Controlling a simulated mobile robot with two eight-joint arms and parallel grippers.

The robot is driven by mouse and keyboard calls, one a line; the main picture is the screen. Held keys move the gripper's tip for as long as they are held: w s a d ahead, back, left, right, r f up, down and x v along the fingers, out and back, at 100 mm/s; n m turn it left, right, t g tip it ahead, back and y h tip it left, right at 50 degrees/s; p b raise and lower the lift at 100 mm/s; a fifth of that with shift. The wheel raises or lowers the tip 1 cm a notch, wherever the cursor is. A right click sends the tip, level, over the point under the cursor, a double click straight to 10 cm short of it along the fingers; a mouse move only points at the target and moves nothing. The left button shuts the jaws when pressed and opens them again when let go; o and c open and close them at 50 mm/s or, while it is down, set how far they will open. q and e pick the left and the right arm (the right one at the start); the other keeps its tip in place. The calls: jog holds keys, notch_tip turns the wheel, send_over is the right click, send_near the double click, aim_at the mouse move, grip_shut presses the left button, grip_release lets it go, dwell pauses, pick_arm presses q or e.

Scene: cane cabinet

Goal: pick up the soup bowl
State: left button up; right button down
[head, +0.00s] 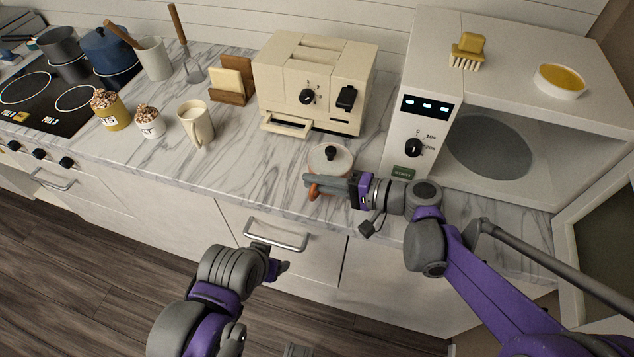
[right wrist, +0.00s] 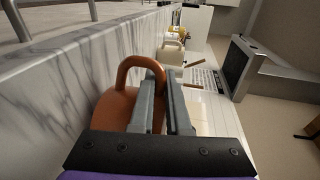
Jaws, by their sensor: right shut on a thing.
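The soup bowl is orange-brown with a loop handle; in the right wrist view the bowl (right wrist: 115,108) fills the lower left. In the head view its orange handle (head: 313,190) shows at the counter's front edge, below a pale round lid (head: 330,157) with a dark knob. My right gripper (head: 325,184) reaches in from the right and is shut on the handle; its fingers (right wrist: 162,88) cross the handle in the right wrist view. My gripper hides much of the bowl in the head view. My left gripper (head: 282,267) is low before the drawers, its jaws unclear.
A cream toaster (head: 290,85) stands behind the bowl. A microwave (head: 400,120) with its door open stands to the right, carrying a brush (head: 468,50) and a white dish (head: 560,90). A mug (head: 196,125) and two topped cups stand left. Marble counter (head: 240,165) is bare between.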

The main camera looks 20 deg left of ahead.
jog(key=shift+r+p, duration=0.45)
jog(key=shift+r, duration=3.8)
